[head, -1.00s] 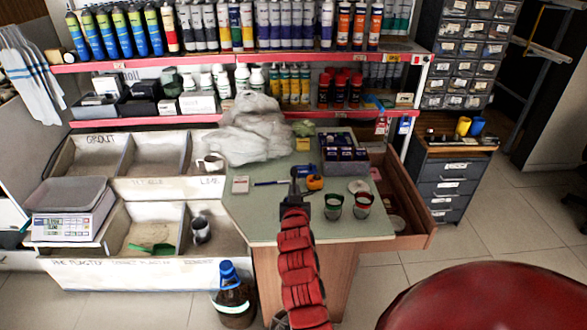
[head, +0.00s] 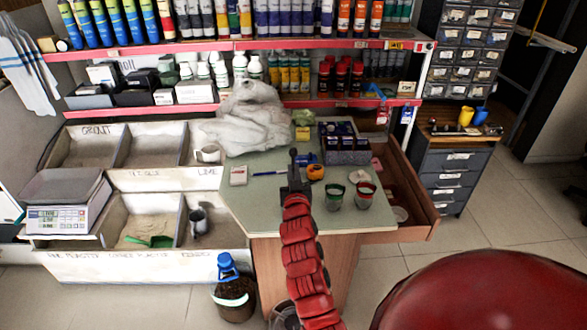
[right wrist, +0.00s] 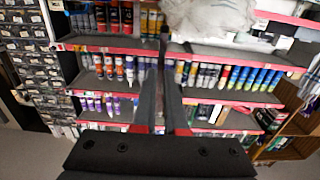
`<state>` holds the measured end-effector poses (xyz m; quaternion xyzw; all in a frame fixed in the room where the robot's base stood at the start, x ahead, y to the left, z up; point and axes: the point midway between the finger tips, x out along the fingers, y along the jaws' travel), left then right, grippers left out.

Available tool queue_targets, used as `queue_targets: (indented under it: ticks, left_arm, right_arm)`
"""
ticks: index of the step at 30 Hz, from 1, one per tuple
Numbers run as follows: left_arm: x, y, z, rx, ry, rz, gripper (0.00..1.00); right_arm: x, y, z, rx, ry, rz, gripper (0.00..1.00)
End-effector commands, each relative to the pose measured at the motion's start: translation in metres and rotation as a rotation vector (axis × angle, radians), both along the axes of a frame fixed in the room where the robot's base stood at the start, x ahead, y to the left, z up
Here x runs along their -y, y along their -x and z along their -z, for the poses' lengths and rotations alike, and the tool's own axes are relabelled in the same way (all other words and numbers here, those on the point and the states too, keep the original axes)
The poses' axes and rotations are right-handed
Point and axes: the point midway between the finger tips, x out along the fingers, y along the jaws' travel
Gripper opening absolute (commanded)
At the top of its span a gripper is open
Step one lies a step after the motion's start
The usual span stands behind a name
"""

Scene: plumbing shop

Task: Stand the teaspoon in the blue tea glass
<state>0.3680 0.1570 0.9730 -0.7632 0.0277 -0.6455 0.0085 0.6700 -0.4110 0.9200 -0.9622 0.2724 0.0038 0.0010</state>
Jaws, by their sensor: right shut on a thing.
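My right gripper (head: 294,168) is above the grey-green counter top (head: 262,205), its arm coming in from the bottom of the head view. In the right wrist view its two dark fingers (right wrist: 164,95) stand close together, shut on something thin. I take this for the teaspoon, but its shape hardly shows. Two tea glasses stand on the counter right of the gripper: one with a green rim (head: 335,196) and one with a red rim (head: 364,196). A small blue thing (head: 306,158) lies just behind the gripper, partly hidden; I cannot tell whether it is a glass. My left gripper is out of view.
An orange tape roll (head: 316,172), a blue pen (head: 268,172), a white box (head: 239,175) and a compartment box (head: 347,155) are on the counter. Yellow (head: 466,116) and blue (head: 481,116) cups stand on the drawer cabinet at right.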

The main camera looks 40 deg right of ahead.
Motion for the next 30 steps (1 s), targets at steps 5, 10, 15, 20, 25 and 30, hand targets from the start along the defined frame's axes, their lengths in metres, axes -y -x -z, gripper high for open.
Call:
queue_targets:
  ticks: [5, 10, 15, 20, 25, 30]
  left_arm:
    - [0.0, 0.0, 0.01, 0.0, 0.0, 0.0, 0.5]
    - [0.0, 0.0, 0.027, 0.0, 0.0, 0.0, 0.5]
    - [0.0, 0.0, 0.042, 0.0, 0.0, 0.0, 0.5]
    - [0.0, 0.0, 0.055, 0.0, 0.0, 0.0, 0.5]
    - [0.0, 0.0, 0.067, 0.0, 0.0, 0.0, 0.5]
    - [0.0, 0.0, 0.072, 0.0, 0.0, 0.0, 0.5]
  right_arm:
    - [0.0, 0.0, 0.019, -0.001, 0.0, -0.001, 0.0]
    - [0.0, 0.0, 0.036, 0.0, 0.0, -0.001, 0.0]
    - [0.0, 0.0, 0.051, -0.001, 0.001, 0.0, 0.0]
    - [0.0, 0.0, 0.065, -0.001, 0.0, 0.0, 0.0]
    - [0.0, 0.0, 0.078, -0.002, 0.001, 0.0, 0.0]
    - [0.0, 0.0, 0.083, -0.001, 0.0, 0.0, 0.0]
